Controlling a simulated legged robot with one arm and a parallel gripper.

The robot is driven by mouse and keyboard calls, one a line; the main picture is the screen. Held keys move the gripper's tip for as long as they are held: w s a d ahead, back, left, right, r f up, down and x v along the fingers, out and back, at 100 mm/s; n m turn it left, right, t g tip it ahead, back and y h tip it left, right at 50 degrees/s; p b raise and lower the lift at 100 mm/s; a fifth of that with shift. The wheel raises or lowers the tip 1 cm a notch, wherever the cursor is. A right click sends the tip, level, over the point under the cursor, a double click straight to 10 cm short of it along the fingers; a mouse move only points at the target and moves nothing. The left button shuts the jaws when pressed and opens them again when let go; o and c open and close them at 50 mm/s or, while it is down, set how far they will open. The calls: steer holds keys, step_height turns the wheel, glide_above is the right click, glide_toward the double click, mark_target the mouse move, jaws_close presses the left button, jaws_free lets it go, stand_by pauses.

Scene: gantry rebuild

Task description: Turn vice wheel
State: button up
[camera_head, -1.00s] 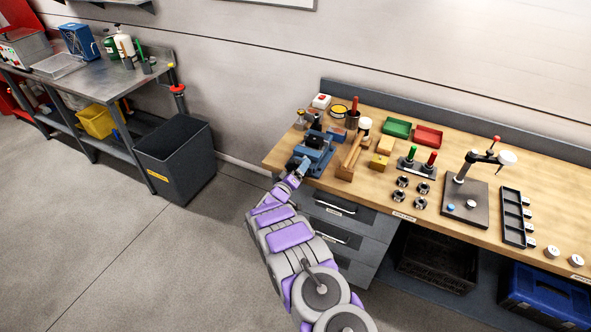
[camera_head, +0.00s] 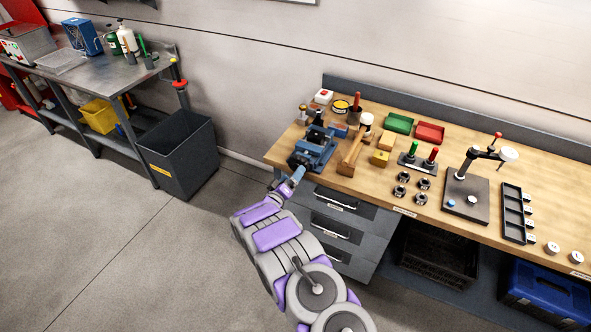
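A blue bench vice (camera_head: 318,145) stands at the left end of the wooden workbench. Its dark round front part (camera_head: 299,160), which looks like the wheel, faces the front left edge of the bench. My gripper (camera_head: 297,176) is at the end of my purple and grey arm, at the bench edge just below that part. It looks touching or very close; I cannot tell which. The fingers are too small and partly merged with the vice to show whether they are open or shut.
A wooden mallet (camera_head: 351,152), a yellow block (camera_head: 380,158) and green (camera_head: 399,123) and red (camera_head: 430,132) trays stand right of the vice. Grey drawers (camera_head: 337,225) lie below. A dark bin (camera_head: 180,155) stands left, with open floor between.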

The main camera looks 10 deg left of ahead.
steer(key=v, duration=1.1)
steer(key=shift+d+p, duration=0.2)
steer(key=shift+p, duration=0.1)
steer(key=w+r+m+g+y+b, duration=0.1)
steer(key=w+r+g+y, duration=0.15)
steer(key=r, duration=0.25)
steer(key=w+r+m+g+y, duration=0.1)
steer(key=w+r+g+y, duration=0.1)
steer(key=r+y, duration=0.2)
steer(key=s+d+r+g+y+b, duration=0.1)
steer(key=s+d+r+g+y, duration=0.3)
steer(key=s+r, duration=0.4)
steer(key=s+d+r+m+g+h, duration=0.1)
steer(key=s+d+r+g, duration=0.1)
steer(key=s+d, duration=0.6)
steer(key=s+d+r+m+g+h+b, duration=0.1)
steer(key=s+d+g, duration=0.4)
steer(key=s, duration=1.5)
steer(key=s+d+r+m+g+h, duration=0.2)
steer(key=s+d+r+g, duration=0.1)
steer(key=s+d, duration=0.8)
steer(key=s, duration=0.3)
steer(key=shift+s+b, duration=0.25)
steer(key=shift+b, duration=0.15)
